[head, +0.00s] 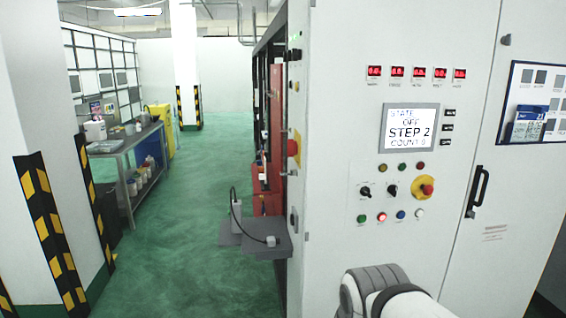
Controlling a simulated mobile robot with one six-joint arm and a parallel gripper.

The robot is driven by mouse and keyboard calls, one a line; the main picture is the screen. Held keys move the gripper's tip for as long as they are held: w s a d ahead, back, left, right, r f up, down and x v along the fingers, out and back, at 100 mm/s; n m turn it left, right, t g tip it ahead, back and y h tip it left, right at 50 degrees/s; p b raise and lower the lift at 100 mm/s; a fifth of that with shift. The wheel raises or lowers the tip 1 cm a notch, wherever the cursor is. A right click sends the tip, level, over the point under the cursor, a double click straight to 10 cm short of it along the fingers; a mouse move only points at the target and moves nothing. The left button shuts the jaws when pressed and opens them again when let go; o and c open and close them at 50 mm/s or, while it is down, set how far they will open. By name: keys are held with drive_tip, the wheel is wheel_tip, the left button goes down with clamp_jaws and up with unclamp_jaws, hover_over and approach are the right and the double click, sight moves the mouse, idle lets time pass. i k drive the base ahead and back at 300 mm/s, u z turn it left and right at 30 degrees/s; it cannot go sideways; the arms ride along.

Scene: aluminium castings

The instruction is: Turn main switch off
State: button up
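The white control cabinet (345,220) fills the right half of the head view. Its front has two black rotary switches, a left one (365,191) and a right one (392,190). A red knob on a yellow round plate (427,189) is to their right. Another red knob (292,148) on a yellow plate is on the cabinet's left side. No readable label shows which is the main switch. Part of my arm shows at the bottom, below the panel; my gripper is not visible.
A black door handle (478,191) sticks out right of the controls. A grey shelf (262,240) juts out at the cabinet's left. A workbench (130,150) and striped pillars stand at the left. The green floor (180,240) between is clear.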

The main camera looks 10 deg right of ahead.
sight(292, 145)
drive_tip(key=z, duration=0.05)
drive_tip(key=k, duration=0.6)
drive_tip(key=u, duration=0.75)
drive_tip(key=i, duration=1.7)
drive_tip(key=z, duration=1.25)
